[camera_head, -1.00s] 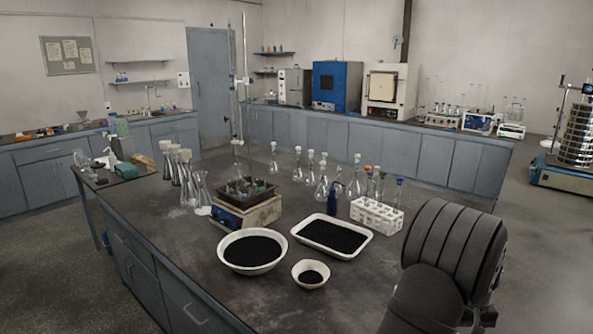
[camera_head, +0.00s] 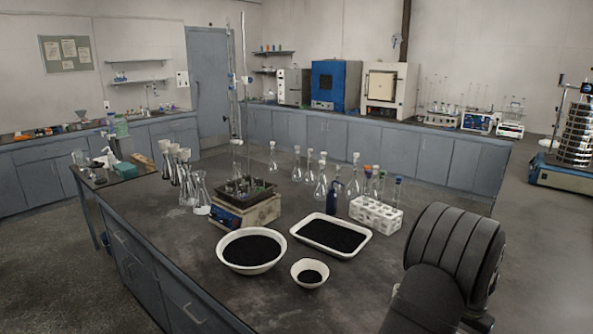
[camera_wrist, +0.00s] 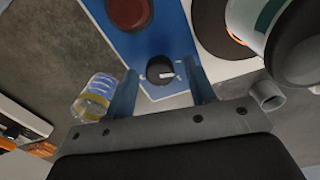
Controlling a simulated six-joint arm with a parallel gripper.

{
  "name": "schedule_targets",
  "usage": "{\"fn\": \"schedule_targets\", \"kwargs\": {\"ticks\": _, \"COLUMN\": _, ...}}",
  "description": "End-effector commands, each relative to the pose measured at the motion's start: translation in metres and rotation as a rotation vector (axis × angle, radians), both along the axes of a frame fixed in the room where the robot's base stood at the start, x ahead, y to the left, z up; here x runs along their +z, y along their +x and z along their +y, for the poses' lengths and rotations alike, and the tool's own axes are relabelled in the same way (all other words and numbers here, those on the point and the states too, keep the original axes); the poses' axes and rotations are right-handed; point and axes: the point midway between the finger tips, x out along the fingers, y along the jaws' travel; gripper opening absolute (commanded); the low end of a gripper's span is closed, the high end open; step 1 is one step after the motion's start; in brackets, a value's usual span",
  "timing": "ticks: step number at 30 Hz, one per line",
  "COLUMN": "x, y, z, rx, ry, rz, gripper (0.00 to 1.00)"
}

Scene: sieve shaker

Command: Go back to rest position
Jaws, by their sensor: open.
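My gripper (camera_wrist: 160,68) is open, its two blue fingers apart and nothing held between them. A blue panel (camera_wrist: 160,35) lies beyond the fingers in the wrist view. It carries a black knob (camera_wrist: 160,70) that shows between the fingertips and a dark red round button (camera_wrist: 129,12). I cannot tell whether the fingers touch the panel. In the head view the sieve shaker stands at the far right, with a metal sieve stack (camera_head: 576,132) on a blue base (camera_head: 563,173). My gripper is out of the head view; only my dark arm shows at the lower right.
A clear container with a yellow band (camera_wrist: 92,97) is left of the fingers. A grey cylinder (camera_wrist: 266,95) is at the right. The bench (camera_head: 190,250) holds a white bowl (camera_head: 226,262), a small bowl (camera_head: 298,277), a tray (camera_head: 357,249), a rack (camera_head: 385,222) and glass flasks.

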Motion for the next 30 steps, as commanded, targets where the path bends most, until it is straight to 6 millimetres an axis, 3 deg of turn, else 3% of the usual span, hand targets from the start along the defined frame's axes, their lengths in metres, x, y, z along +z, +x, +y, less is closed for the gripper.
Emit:
{"fn": "schedule_targets", "kwargs": {"ticks": 21, "x": -0.0001, "y": 0.0003, "z": -0.0005, "rx": -0.579, "ry": 0.0, "rz": 0.0, "gripper": 0.5}}
{"fn": "schedule_targets", "kwargs": {"ticks": 30, "x": 0.0, "y": 0.0004, "z": -0.0006, "rx": -0.688, "ry": 0.001, "rz": 0.0, "gripper": 0.5}}
